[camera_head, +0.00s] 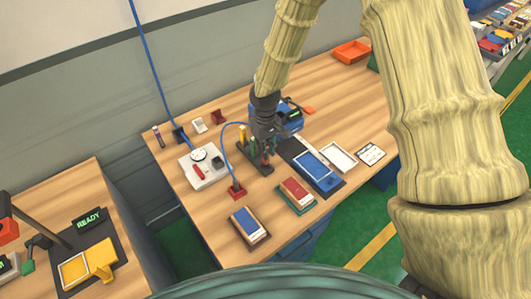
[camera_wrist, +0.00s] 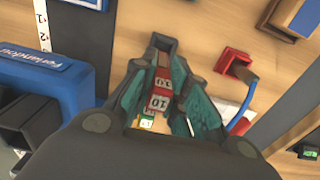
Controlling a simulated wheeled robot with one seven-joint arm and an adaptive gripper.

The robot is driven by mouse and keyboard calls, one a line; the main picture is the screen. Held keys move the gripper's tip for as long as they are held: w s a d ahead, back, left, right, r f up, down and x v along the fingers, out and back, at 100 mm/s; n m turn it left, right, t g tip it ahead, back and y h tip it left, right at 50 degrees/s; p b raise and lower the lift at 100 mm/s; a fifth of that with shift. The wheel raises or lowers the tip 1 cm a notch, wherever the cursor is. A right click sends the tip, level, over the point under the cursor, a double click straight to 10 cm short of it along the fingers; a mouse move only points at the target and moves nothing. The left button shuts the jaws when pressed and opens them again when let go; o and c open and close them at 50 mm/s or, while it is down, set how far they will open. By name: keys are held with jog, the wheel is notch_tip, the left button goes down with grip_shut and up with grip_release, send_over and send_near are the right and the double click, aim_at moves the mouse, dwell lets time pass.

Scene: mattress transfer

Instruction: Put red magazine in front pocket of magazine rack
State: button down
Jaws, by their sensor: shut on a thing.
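My gripper (camera_head: 265,150) points down over the middle of the wooden desk, above a small dark rack (camera_head: 254,165). In the wrist view my gripper (camera_wrist: 163,50) has its teal-lined fingers closed around a red magazine (camera_wrist: 161,84) with white labels that read 10. The red magazine is small and partly hidden by the fingers in the head view. Yellow and green upright pieces (camera_head: 242,146) stand at the rack beside the fingers. I cannot tell whether the red magazine touches the rack.
A blue box (camera_head: 290,117) stands close behind my gripper and also fills the left of the wrist view (camera_wrist: 45,78). A red socket (camera_head: 237,191) with a blue cable is in front. A blue-covered tray (camera_head: 315,168) lies right, a white dial device (camera_head: 203,165) left.

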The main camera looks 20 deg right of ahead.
jog(key=shift+s+f, duration=0.2)
jog(key=shift+f+p, duration=0.9)
jog(key=shift+f, duration=0.55)
jog(key=shift+f, duration=0.1)
jog(key=c, duration=1.4)
grip_release()
jog(key=shift+w, duration=0.1)
jog(key=shift+a+r+b, duration=0.1)
jog(key=shift+r+b, duration=2)
jog(key=shift+r, duration=4)
